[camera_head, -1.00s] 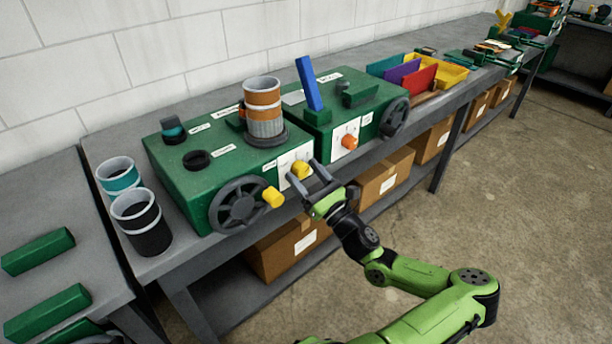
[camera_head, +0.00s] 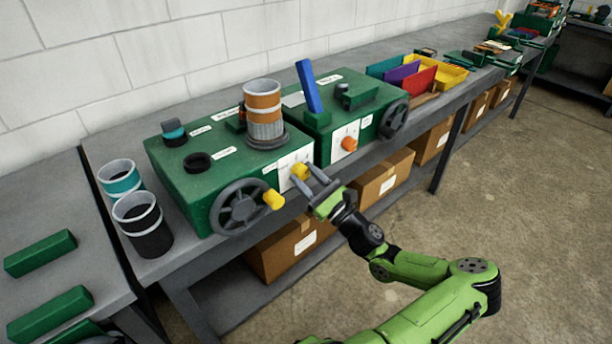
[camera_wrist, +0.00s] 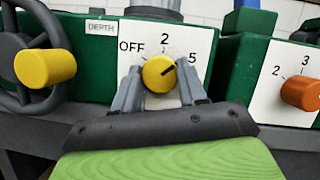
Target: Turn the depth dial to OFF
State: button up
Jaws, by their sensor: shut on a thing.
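The yellow depth dial (camera_wrist: 158,73) sits on a white plate (camera_wrist: 145,47) marked OFF, 2 and 5, with a DEPTH label (camera_wrist: 101,28) to its left. Its dark pointer mark slants to the upper right, towards the 5. My gripper (camera_wrist: 160,80) has one finger on each side of the dial and is shut on it. In the head view the dial (camera_head: 300,171) is on the front of the left green machine (camera_head: 200,190), with my gripper (camera_head: 306,178) at it from the front right; contact there is partly hidden.
A handwheel with a yellow handle (camera_head: 273,199) juts out left of the dial. An orange dial (camera_head: 349,144) is on the machine to the right. A blue lever (camera_head: 308,88) stands above. Two cans (camera_head: 142,222) are at the left. The floor in front is open.

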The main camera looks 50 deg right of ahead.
jog(key=n+y, duration=0.2)
jog(key=n, duration=0.2)
jog(key=n+g+y+p, duration=0.1)
jog(key=n+y, duration=0.1)
jog(key=n, duration=0.1)
jog(key=shift+d+r+n+p, duration=0.1)
jog(key=shift+r+n+p, duration=0.05)
jog(key=shift+n+p, duration=0.2)
jog(key=n+g, duration=0.1)
jog(key=n, duration=0.2)
jog(key=n+y+p, duration=0.1)
jog(key=n, duration=0.2)
jog(key=shift+d+r+n+g+y, duration=0.1)
jog(key=shift+n+g+y, duration=0.2)
jog(key=shift+g, duration=0.1)
jog(key=n+g, duration=0.2)
jog(key=n, duration=0.3)
jog(key=shift+r, duration=0.1)
jog(key=n+g+b, duration=0.1)
jog(key=n, duration=0.3)
jog(key=shift+g+h, duration=0.4)
jog(key=shift+r, duration=0.1)
jog(key=o, duration=1.1)
jog(key=shift+c, duration=0.2)
